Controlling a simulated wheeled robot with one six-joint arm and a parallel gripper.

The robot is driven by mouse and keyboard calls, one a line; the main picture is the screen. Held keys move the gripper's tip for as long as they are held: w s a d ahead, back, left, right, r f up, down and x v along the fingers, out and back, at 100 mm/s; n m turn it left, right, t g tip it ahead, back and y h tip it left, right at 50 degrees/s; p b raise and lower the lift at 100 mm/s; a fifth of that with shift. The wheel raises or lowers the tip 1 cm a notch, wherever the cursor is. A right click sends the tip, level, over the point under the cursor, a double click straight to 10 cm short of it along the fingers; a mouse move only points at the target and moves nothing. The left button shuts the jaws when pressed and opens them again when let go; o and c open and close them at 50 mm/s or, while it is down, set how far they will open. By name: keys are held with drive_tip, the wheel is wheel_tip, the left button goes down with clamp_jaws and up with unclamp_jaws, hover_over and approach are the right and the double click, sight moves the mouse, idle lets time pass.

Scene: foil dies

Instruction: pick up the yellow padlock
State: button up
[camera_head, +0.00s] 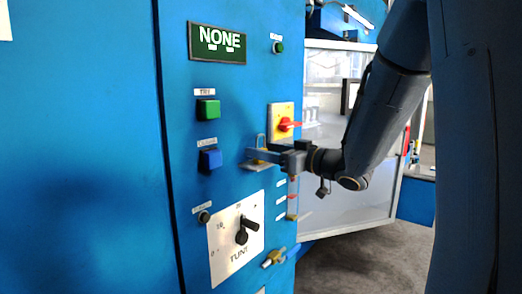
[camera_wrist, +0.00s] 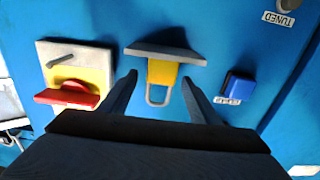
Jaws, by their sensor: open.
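The yellow padlock (camera_wrist: 162,73) stands on a small grey ledge (camera_wrist: 165,52) on the blue cabinet front. In the wrist view its metal shackle points down in the picture, towards my gripper. My gripper (camera_wrist: 159,78) is open, with one finger on each side of the padlock and blue gaps showing between. In the head view my gripper (camera_head: 256,154) is at the ledge (camera_head: 254,166), and its finger hides most of the padlock. The shackle (camera_head: 260,139) shows above the finger. I cannot see any finger touching the padlock.
A red rotary switch on a yellow plate (camera_head: 283,120) is close to my gripper. A blue button (camera_head: 210,159) and a green button (camera_head: 208,109) are to the left. Below are a black dial (camera_head: 242,234) and a brass fitting (camera_head: 273,257). A clear-paned door stands at right.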

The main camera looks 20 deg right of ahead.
drive_tip(key=shift+w+a, duration=0.35)
drive_tip(key=shift+w, duration=0.1)
drive_tip(key=c, duration=1.2)
drive_tip(key=shift+r, duration=0.1)
drive_tip(key=shift+s+d+r+b, duration=0.15)
drive_tip(key=shift+s+r+b, duration=0.05)
drive_tip(key=shift+r+b, duration=0.25)
wheel_tip(320, 180, up, 6)
drive_tip(key=shift+r+b, duration=0.1)
drive_tip(key=shift+b, duration=0.65)
drive_tip(key=b+v, duration=0.3)
drive_tip(key=v, duration=1.6)
drive_tip(key=shift+s+d+b, duration=0.15)
drive_tip(key=shift+s+b, duration=0.1)
drive_tip(key=shift+b, duration=0.05)
